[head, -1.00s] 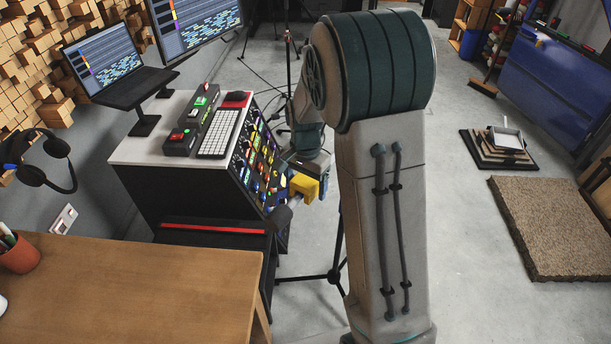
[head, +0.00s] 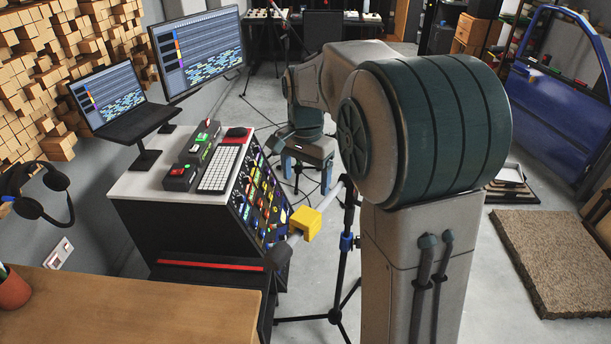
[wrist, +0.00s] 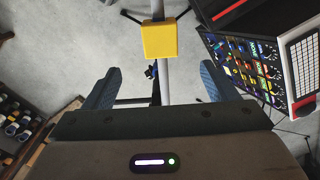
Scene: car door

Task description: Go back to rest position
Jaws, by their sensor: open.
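My gripper (head: 306,172) is open and empty, its two blue fingers spread wide. In the head view it hangs below my bent arm, beyond the yellow block (head: 305,222). In the wrist view the fingers (wrist: 159,85) stand apart at either side, with nothing held between them. The yellow block (wrist: 160,40) sits on a grey bar ahead of the fingertips, apart from them. My large upper arm covers part of the floor in the head view.
A console (head: 262,200) with knobs and a keyboard (head: 219,168) stands left of my gripper. A black tripod stand (head: 343,262) is close to my arm. A wooden desk (head: 130,305) fills the front left.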

